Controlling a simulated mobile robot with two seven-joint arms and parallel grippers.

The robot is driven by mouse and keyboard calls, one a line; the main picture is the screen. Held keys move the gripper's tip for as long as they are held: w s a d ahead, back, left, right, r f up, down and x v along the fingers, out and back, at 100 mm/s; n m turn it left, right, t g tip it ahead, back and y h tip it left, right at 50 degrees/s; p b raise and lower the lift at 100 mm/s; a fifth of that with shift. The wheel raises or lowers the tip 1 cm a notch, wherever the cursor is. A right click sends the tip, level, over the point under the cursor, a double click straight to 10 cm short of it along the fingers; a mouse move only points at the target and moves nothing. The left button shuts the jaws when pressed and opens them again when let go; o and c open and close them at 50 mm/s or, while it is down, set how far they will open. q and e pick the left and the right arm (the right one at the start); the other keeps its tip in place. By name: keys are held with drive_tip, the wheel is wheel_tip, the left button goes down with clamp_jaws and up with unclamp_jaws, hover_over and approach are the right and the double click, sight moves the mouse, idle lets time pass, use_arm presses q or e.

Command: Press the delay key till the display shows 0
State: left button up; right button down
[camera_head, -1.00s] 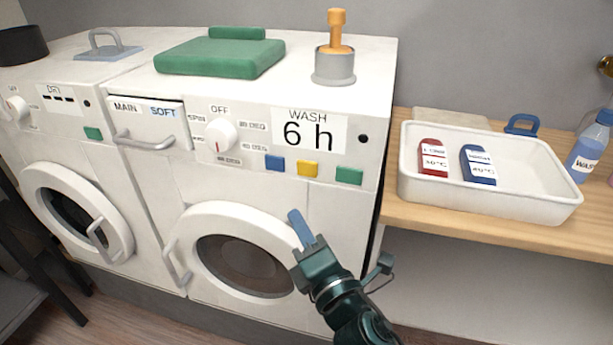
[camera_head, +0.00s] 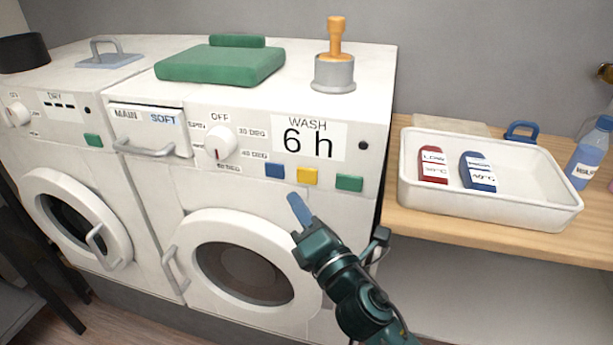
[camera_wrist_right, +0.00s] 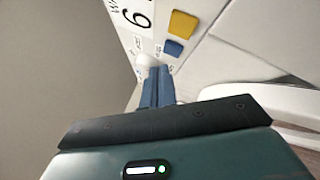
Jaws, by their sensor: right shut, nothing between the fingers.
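The washer's display (camera_head: 308,137) reads "WASH 6 h". Below it on the panel are a blue key (camera_head: 275,170), a yellow key (camera_head: 307,176) and a green key (camera_head: 349,183); no delay label is readable on any of them. My right gripper (camera_head: 297,207) is shut and empty, its blue fingers pointing up just below the blue and yellow keys, apparently apart from them. In the right wrist view the shut fingers (camera_wrist_right: 158,86) point toward the panel, with the blue key (camera_wrist_right: 173,48) and yellow key (camera_wrist_right: 183,24) beyond the tips. My left gripper is out of view.
A white dial (camera_head: 220,141) marked OFF is left of the display. A white tray (camera_head: 545,205) with red and blue tags stands on the wooden shelf at right. A second machine is at left.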

sight(298, 173)
drive_tip(key=shift+w+d, duration=0.3)
drive_tip(key=shift+w, duration=0.65)
drive_tip(key=shift+w+d, duration=0.3)
drive_tip(key=shift+w, duration=0.6)
drive_tip(key=shift+w, duration=0.1)
idle(0.5)
drive_tip(key=shift+w+d, duration=0.15)
drive_tip(key=shift+w, duration=0.15)
drive_tip(key=shift+w+d, duration=0.1)
drive_tip(key=shift+w, duration=0.25)
idle(0.6)
drive_tip(key=shift+s, duration=0.15)
idle(0.3)
drive_tip(key=shift+s+a, duration=0.25)
drive_tip(key=shift+s, duration=0.35)
drive_tip(key=shift+s, duration=0.1)
drive_tip(key=s, duration=0.1)
drive_tip(key=s+a, duration=0.1)
drive_tip(key=s, duration=0.2)
drive_tip(key=shift+s+a, duration=0.25)
drive_tip(key=shift+s, duration=0.05)
